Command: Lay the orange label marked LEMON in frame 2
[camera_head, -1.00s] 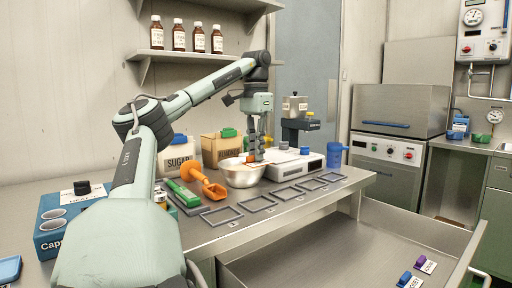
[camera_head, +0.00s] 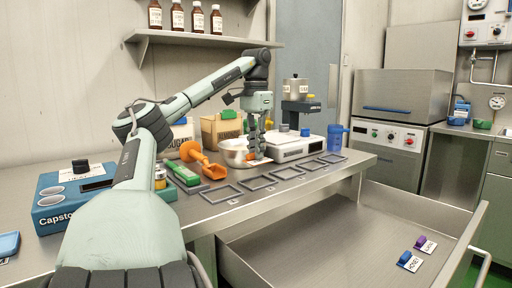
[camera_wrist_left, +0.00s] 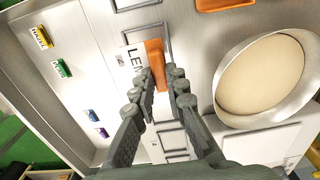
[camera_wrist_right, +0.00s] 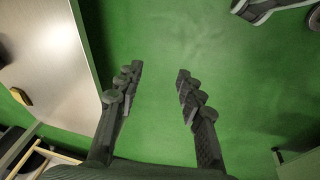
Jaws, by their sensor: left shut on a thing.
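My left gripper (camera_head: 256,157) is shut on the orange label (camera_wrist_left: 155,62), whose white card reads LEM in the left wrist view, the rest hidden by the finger. In the head view the orange label (camera_head: 251,157) shows small at the fingertips, just in front of the metal bowl (camera_head: 235,152). Several square frames (camera_head: 258,182) lie in a row along the table's front edge. In the left wrist view the label overlaps a frame (camera_wrist_left: 167,42); I cannot tell whether it touches the table or which frame is number 2. My right gripper (camera_wrist_right: 158,80) is open and empty over green floor.
The bowl (camera_wrist_left: 225,95) with pale contents stands close beside the left gripper. An orange scoop (camera_head: 212,170), a white scale (camera_head: 298,146) and a blue jug (camera_head: 335,137) are nearby. The open drawer (camera_head: 330,235) holds a blue label (camera_head: 405,258) and a purple label (camera_head: 420,242).

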